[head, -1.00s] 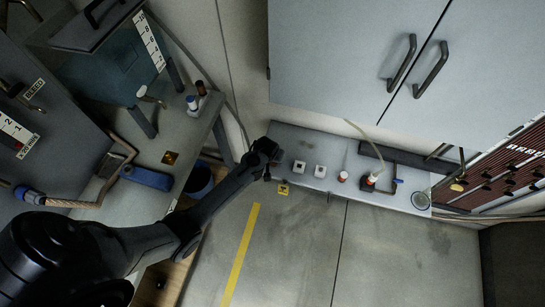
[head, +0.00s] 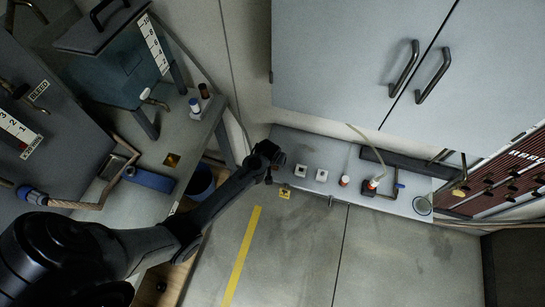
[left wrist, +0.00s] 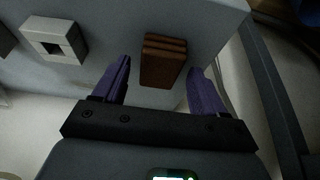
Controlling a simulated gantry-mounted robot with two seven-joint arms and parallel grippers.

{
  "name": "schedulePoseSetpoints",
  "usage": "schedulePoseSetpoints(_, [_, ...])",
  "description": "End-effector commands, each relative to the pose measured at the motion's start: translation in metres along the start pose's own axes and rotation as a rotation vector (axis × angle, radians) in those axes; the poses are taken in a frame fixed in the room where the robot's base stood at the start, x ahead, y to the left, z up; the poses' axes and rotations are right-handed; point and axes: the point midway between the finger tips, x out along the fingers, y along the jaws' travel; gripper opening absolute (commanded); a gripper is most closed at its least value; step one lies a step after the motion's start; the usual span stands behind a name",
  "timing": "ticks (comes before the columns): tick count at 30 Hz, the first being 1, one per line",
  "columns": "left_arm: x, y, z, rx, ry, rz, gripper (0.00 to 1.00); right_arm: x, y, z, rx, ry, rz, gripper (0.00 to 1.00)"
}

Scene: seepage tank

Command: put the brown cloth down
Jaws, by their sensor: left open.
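The brown cloth (left wrist: 162,62) shows in the left wrist view as a folded stack with ridged layers. It lies on the light grey shelf (left wrist: 105,45), near the shelf's edge. My left gripper (left wrist: 158,68) is open, its two purple fingers standing apart on either side of the cloth, with a gap on each side. In the head view my left gripper (head: 268,162) is at the left end of the wall shelf (head: 335,188); the cloth cannot be made out there. My right gripper is in neither view.
Grey cabinet doors (head: 345,60) hang above. A tank bench (head: 175,140) is on the left.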

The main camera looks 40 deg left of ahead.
Motion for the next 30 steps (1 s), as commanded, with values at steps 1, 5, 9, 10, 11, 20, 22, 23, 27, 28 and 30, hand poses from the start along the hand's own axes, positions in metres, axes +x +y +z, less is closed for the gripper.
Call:
schedulePoseSetpoints(1, [-0.008,0.0,-0.001,0.0,0.002,0.0,0.71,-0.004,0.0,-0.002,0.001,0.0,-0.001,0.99])
schedulePoseSetpoints(5, [-0.029,0.0,-0.001,0.0,0.003,0.001,0.71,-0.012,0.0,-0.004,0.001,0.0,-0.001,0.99])
schedulePoseSetpoints(9, [-0.056,0.0,-0.001,0.001,0.003,0.001,0.71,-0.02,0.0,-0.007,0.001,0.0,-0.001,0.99])
schedulePoseSetpoints(10, [-0.061,0.0,-0.001,0.001,0.002,0.001,0.71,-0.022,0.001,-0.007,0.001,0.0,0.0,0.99])
schedulePoseSetpoints(11, [-0.067,0.0,-0.001,0.001,0.002,0.0,0.71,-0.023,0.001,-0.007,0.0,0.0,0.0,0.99])
schedulePoseSetpoints(20, [-0.107,0.0,-0.001,0.001,0.001,-0.001,0.71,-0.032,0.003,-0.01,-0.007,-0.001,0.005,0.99])
schedulePoseSetpoints(22, [-0.111,0.0,-0.001,0.0,0.001,0.0,0.71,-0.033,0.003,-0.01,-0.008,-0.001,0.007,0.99])
schedulePoseSetpoints(23, [-0.113,0.0,0.0,0.0,0.001,0.0,0.71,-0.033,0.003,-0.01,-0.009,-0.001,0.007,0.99])
schedulePoseSetpoints(27, [-0.121,0.001,0.011,0.027,-0.005,0.006,0.71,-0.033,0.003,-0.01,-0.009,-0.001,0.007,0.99])
schedulePoseSetpoints(28, [-0.124,0.001,0.017,0.043,-0.007,0.01,0.71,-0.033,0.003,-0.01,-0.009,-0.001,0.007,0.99])
schedulePoseSetpoints(30, [-0.136,0.003,0.035,0.094,-0.014,0.023,0.71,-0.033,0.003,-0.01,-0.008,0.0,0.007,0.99])
